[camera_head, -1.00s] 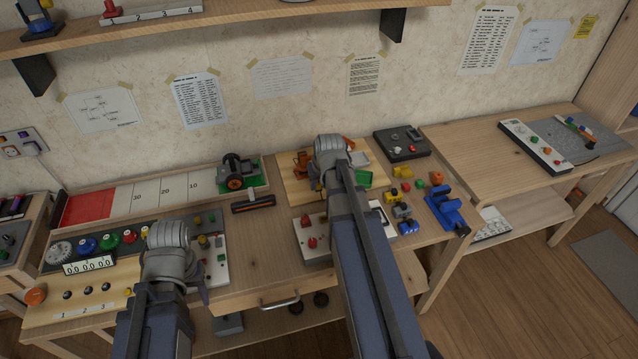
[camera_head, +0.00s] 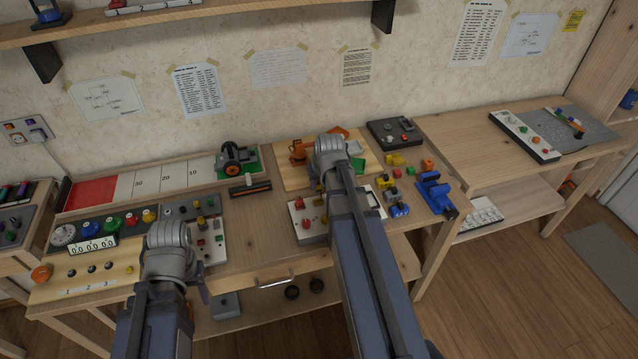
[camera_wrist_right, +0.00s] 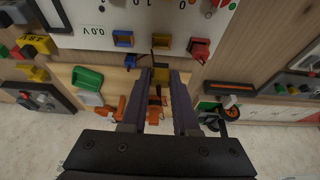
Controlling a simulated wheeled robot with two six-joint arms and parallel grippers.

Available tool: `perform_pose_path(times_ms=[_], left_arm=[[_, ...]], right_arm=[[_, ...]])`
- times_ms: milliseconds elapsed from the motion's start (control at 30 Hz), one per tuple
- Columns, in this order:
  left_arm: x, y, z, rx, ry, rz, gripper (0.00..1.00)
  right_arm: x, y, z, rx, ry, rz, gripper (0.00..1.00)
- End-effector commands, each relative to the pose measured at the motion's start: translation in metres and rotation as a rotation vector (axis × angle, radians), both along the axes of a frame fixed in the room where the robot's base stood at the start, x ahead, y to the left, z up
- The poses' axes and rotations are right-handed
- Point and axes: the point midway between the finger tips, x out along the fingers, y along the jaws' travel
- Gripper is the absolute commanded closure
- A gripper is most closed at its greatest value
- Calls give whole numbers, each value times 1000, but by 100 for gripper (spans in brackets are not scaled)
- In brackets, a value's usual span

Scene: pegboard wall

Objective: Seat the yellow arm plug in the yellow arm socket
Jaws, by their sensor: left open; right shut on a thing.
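My right gripper (camera_wrist_right: 160,76) is shut on a small yellow plug (camera_wrist_right: 160,72), seen between the fingertips in the right wrist view. Just beyond the tips is a white panel with a yellow-framed socket (camera_wrist_right: 160,41), between a blue-framed socket (camera_wrist_right: 123,38) and a red plug (camera_wrist_right: 200,49). The yellow plug looks apart from the socket; its height above the panel is hard to tell. In the head view, my right gripper (camera_head: 333,158) hides its own fingertips and the plug. My left gripper (camera_head: 203,286) is open and empty at the lower left, by the table's front.
An orange model arm (camera_head: 299,149) stands on a wooden board behind the white panel (camera_head: 312,238). A green tray (camera_wrist_right: 88,78) lies near. A blue stand (camera_head: 434,190) and yellow parts (camera_head: 392,159) are on the right. Bare tabletop (camera_head: 252,228) lies between my arms.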

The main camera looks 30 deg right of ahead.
Motion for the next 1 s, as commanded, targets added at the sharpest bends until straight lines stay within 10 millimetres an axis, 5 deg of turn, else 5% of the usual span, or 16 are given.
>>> perform_pose_path(times_ms=[333, 1000], left_arm=[[0, 0, -36, 0, 0, 0, 50], [0, 0, -38, 0, 0, 0, 50]], right_arm=[[0, 0, -36, 0, 0, 0, 100], [0, 0, -38, 0, 0, 0, 100]])
